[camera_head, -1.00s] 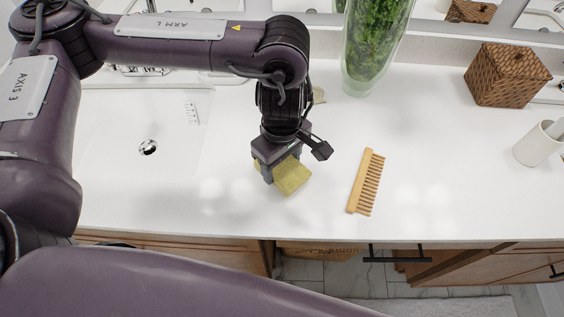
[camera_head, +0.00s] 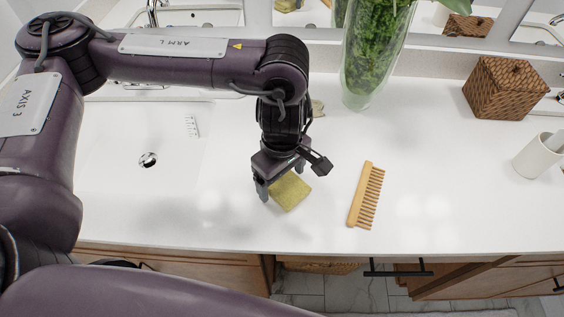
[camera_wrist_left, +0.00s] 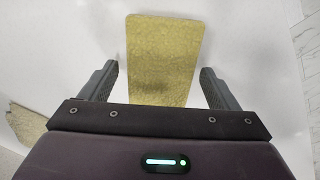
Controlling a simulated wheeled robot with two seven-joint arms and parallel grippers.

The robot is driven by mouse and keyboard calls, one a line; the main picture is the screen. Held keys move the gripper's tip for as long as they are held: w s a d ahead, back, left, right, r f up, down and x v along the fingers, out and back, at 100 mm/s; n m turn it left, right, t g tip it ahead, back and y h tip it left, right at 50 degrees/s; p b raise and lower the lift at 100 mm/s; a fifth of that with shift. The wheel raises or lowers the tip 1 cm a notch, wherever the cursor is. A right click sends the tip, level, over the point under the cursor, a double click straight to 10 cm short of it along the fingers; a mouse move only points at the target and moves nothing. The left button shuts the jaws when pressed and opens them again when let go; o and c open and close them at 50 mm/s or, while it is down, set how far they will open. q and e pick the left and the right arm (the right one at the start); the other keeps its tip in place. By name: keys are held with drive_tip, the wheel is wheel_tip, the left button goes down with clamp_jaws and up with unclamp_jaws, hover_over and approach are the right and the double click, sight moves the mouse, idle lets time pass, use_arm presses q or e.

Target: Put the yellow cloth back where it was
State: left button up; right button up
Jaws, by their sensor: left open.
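The yellow cloth (camera_head: 291,193) lies on the white counter, left of the wooden comb. It looks like a flat rectangular block, and its upper part is hidden behind my left gripper in the head view. My left gripper (camera_head: 282,183) points down over the cloth with its jaws open. In the left wrist view the cloth (camera_wrist_left: 164,58) lies between the two open fingers (camera_wrist_left: 160,82), with a gap on each side. My right gripper is not in view.
The wooden comb (camera_head: 366,195) lies right of the cloth. Behind are a glass vase of greenery (camera_head: 372,60) and a woven box (camera_head: 506,88). A white cup (camera_head: 538,156) stands at right. A sink (camera_head: 140,145) is at left. A small beige object (camera_head: 318,107) sits behind my gripper.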

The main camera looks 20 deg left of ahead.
sight(282, 181)
use_arm(q)
wheel_tip(282, 181, up, 12)
idle(0.4)
drive_tip(key=shift+r, duration=0.1)
idle(0.3)
